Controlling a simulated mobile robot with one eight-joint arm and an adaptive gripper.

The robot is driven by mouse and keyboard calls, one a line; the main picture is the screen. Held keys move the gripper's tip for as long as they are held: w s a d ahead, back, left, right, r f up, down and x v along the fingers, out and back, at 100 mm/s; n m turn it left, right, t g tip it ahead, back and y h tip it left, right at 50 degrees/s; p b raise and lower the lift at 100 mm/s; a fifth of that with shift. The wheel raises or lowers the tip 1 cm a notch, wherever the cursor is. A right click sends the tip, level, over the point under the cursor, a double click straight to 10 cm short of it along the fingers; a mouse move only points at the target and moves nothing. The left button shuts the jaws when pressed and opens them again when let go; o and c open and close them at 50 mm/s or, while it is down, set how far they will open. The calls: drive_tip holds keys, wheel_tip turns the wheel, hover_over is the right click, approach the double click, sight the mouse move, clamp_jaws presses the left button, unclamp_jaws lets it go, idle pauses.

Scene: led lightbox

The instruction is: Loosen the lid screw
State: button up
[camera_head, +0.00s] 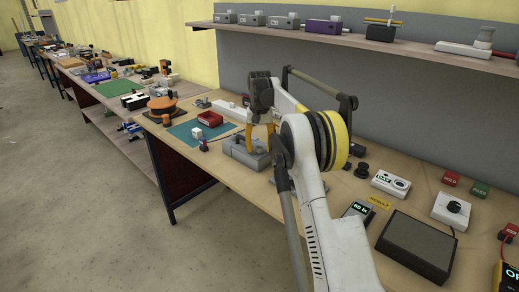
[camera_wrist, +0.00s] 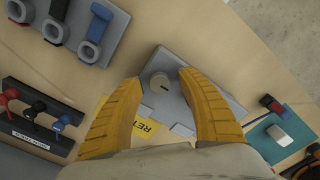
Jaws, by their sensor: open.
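The grey box (camera_wrist: 172,103) with a flat lid lies on the bench, and a round grey screw head with a short dark slot (camera_wrist: 160,82) stands on it. The box also shows in the head view (camera_head: 243,154), partly behind my arm. My gripper (camera_wrist: 158,77) is open, its two yellow fingers on either side of the screw with a clear gap around it. I cannot tell how far the fingertips are above the lid. In the head view my gripper (camera_head: 261,135) is over the box, and the arm hides part of it.
A rack with red, black and blue handles (camera_wrist: 35,112) and a grey holder with ringed tools (camera_wrist: 75,25) are left in the wrist view. A green mat (camera_wrist: 292,126) with a white block is right. A dark panel (camera_head: 417,243) lies at the front right of the bench.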

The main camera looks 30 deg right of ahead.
clamp_jaws()
drive_tip(key=shift+r+n+p, duration=0.1)
drive_tip(key=shift+n+p, duration=0.2)
drive_tip(key=shift+p, duration=0.05)
drive_tip(key=n+p, duration=0.2)
drive_tip(key=shift+r+n+p, duration=0.1)
drive_tip(key=shift+n+p, duration=0.25)
drive_tip(key=shift+n, duration=0.05)
drive_tip(key=n+p, duration=0.2)
drive_tip(key=n, duration=0.2)
drive_tip(key=shift+p, duration=0.4)
drive_tip(key=n+p, duration=0.2)
drive_tip(key=n, duration=0.3)
drive_tip(key=shift+f+n+p, duration=0.2)
drive_tip(key=shift+n+p, duration=0.25)
drive_tip(key=shift+n, duration=1.55)
